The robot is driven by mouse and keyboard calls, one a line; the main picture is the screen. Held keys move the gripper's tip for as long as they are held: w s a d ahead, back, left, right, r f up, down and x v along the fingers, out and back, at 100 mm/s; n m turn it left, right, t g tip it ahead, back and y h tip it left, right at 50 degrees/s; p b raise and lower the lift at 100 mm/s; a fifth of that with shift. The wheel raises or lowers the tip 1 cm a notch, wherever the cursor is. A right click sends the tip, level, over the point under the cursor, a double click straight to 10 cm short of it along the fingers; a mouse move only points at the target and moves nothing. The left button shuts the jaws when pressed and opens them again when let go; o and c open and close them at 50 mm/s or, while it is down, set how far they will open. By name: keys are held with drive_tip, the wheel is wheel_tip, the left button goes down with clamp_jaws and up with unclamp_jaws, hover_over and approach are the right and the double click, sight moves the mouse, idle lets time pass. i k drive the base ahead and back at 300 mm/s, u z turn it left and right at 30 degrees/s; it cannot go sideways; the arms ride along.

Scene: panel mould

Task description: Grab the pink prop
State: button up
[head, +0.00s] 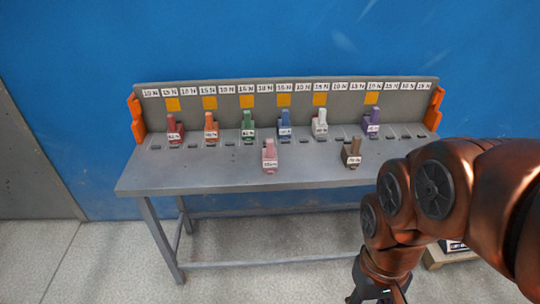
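The pink prop (269,156) stands upright on the grey table (220,182), near its front edge and a little left of the middle. It has a small white label on its lower front and sits in front of the row of other props. My gripper (376,296) is at the bottom edge of the head view, low in front of the table and to the right of the pink prop, well apart from it. Only its upper part shows; its fingertips are cut off, so its opening is hidden.
Red (175,129), orange (211,127), green (248,126), blue (284,126), white (320,124) and purple (371,123) props stand along the labelled back panel (225,101). A brown prop (352,153) stands front right. Table around the pink prop is clear.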

sight(269, 154)
drive_tip(key=u, duration=4.2)
drive_tip(key=k, duration=1.25)
drive_tip(key=z, duration=1.3)
